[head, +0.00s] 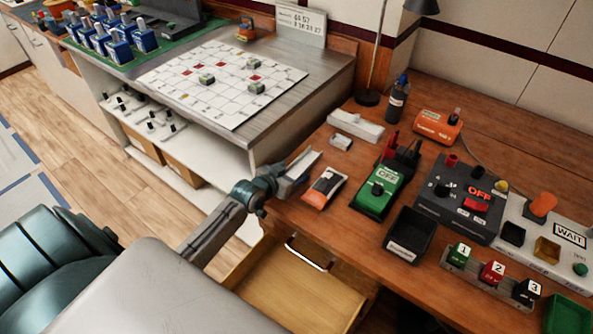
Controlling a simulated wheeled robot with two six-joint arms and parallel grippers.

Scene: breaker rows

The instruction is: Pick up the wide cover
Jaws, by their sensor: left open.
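A long white piece (356,125), which looks like the wide cover, lies on the wooden desk (330,158) near its back left part. A smaller white piece (341,142) lies just in front of it. My left gripper (306,166) is at the left edge of the desk, to the lower left of both white pieces and apart from them. It is open and I see nothing held in it. My right gripper is not in view.
An orange and white packet (325,187) and a green box marked OFF (380,190) are right of my left gripper. A black tray (409,234) and a dark switch box (462,197) stand further right. An open drawer (290,300) is below the desk's front. A lamp base (368,97) and dark bottle (396,102) stand behind.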

